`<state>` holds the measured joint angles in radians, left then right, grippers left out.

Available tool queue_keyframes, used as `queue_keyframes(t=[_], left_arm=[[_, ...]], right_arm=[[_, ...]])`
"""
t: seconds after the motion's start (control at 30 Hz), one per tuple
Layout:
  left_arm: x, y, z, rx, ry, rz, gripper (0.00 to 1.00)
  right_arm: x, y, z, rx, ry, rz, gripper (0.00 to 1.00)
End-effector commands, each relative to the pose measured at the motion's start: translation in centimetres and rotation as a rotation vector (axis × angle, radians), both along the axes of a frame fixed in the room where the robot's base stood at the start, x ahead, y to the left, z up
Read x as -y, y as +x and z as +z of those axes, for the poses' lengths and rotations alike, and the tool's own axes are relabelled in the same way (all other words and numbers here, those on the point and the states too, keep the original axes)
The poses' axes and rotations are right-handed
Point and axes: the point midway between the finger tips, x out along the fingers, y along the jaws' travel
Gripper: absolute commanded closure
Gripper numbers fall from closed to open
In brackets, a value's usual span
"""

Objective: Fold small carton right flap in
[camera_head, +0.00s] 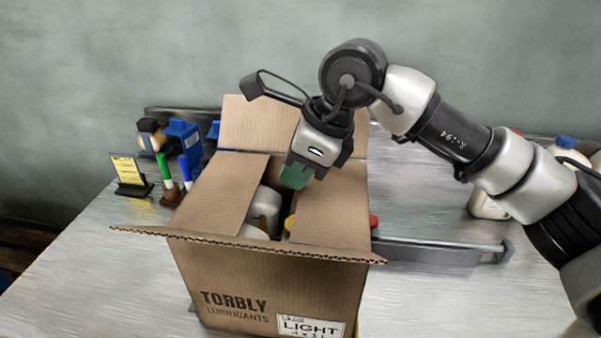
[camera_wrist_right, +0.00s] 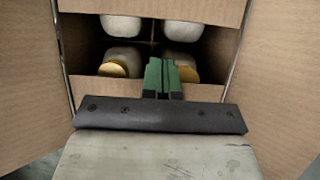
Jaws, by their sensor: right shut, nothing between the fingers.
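The small cardboard carton (camera_head: 255,282) stands open-topped on the table in the head view. Its right flap (camera_head: 335,212) lies inward over the right part of the opening. Its left flap (camera_head: 213,195) also lies inward, leaving a gap between the two. The back flap (camera_head: 245,122) stands up and the front flap (camera_head: 250,244) sticks out toward me. My right gripper (camera_head: 296,176) is shut and empty, its green fingertips just above the gap by the right flap's far end. The fingertips (camera_wrist_right: 162,78) also show in the right wrist view. Whether they touch the flap I cannot tell. My left gripper is out of view.
Bottles with gold caps (camera_wrist_right: 188,74) and white bottles (camera_wrist_right: 121,25) sit inside the carton. A yellow sign (camera_head: 128,170) and blue items (camera_head: 184,137) stand left of it. A metal rail (camera_head: 432,252) and a white bottle (camera_head: 486,204) are at right.

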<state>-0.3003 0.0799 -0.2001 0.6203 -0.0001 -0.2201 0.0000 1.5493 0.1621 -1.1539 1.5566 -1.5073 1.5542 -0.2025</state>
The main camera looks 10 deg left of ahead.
Motion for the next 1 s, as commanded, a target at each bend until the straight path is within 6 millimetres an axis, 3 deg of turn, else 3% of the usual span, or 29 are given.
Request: queue_keyframes(t=[0.7, 1.0], left_arm=[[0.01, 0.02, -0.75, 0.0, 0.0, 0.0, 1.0], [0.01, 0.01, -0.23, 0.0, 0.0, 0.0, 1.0]], right_arm=[[-0.17, -0.01, -0.68, -0.001, 0.0, 0.0, 1.0], [-0.17, 0.0, 0.23, 0.0, 0.0, 0.0, 1.0]])
